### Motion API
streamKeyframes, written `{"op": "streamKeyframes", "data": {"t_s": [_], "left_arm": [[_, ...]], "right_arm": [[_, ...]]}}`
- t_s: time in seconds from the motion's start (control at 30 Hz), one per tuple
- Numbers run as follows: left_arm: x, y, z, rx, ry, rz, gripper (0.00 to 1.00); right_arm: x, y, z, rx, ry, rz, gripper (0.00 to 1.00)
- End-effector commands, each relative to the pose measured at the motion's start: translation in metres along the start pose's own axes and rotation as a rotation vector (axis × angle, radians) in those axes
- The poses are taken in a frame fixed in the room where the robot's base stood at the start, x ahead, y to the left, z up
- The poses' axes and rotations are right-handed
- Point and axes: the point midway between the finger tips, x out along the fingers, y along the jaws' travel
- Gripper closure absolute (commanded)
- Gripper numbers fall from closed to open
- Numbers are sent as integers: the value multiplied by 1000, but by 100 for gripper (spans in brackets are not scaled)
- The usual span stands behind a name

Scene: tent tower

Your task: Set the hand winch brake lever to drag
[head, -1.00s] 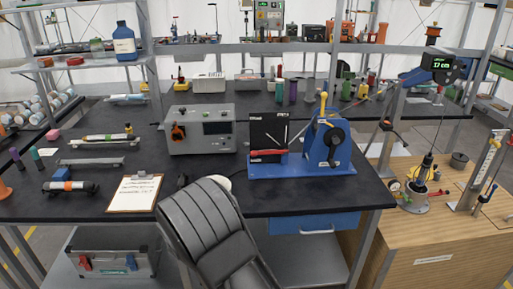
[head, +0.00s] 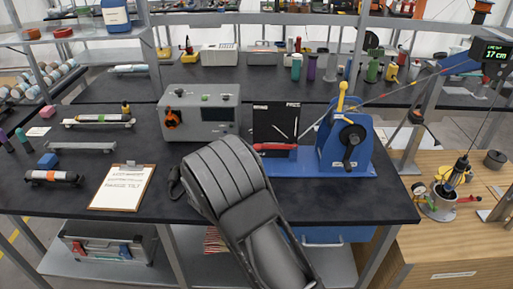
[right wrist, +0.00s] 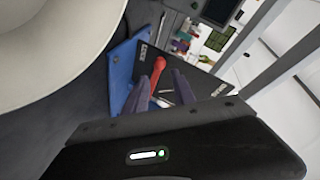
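The blue hand winch (head: 330,160) stands on the black bench, with a black crank and an upright yellow-tipped lever (head: 342,97). A black labelled plate (head: 275,122) is fixed at its left. A red-gripped lever (head: 272,146), apparently the brake lever, lies nearly level across the plate's lower part. In the right wrist view my right gripper (right wrist: 163,80) is open. The red grip (right wrist: 158,66) shows between its fingers, apparently just beyond the tips; contact cannot be told. The plate (right wrist: 193,80) is behind. My left gripper is in neither current view.
A grey control box (head: 200,118) stands behind and left of the winch. A clipboard (head: 122,187) and several cylinders lie to the left. A post (head: 418,120) rises right of the winch. A wooden cabinet (head: 450,240) stands at the right.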

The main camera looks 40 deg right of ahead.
Motion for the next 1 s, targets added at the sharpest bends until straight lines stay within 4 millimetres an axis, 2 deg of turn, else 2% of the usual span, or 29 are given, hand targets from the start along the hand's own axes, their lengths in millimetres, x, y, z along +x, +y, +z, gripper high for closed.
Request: {"op": "streamKeyframes", "data": {"t_s": [0.17,0.27,0.63,0.8,1.0], "left_arm": [[-2,1,0,1,0,0,64],[-4,2,0,0,0,0,64],[-14,4,2,-2,-4,-4,64],[-15,5,2,-3,-5,-5,64],[-14,4,2,-3,-5,-5,64]], "right_arm": [[6,0,-1,-1,2,0,69],[16,0,-1,-1,3,0,69],[70,-1,-1,-1,2,0,69],[78,0,-1,0,1,0,69],[78,0,0,0,0,0,69]]}}
